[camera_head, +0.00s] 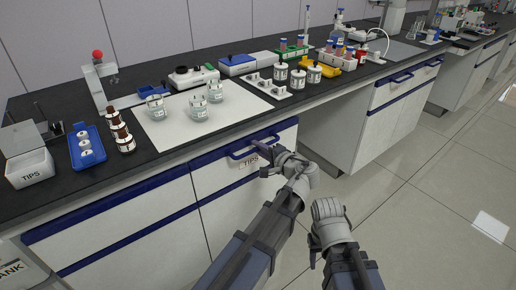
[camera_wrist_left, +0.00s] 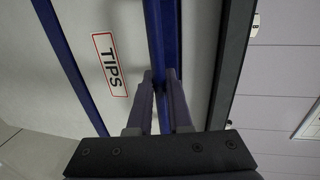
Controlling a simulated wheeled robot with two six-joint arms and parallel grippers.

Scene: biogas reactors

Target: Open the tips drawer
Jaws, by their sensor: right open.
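The tips drawer (camera_head: 225,172) is a white front with a blue top edge under the bench and looks closed. Its red-framed TIPS label (camera_head: 250,163) also shows in the left wrist view (camera_wrist_left: 109,64). The drawer has a blue bar handle (camera_head: 240,154), seen running between the fingers in the left wrist view (camera_wrist_left: 155,45). My left gripper (camera_head: 266,158) is at the handle's right part, one finger on each side, and looks closed on it; the exact contact is partly hidden. My right gripper (camera_head: 327,208) is open, apart from the drawer, over the floor.
The black bench top (camera_head: 200,140) carries a white mat (camera_head: 190,125) with glass jars, brown bottles (camera_head: 123,137), a blue tray (camera_head: 98,157) and a white TIPS box (camera_head: 30,170). Another blue-handled cabinet (camera_head: 385,110) stands at right. The tiled floor (camera_head: 440,200) in front is clear.

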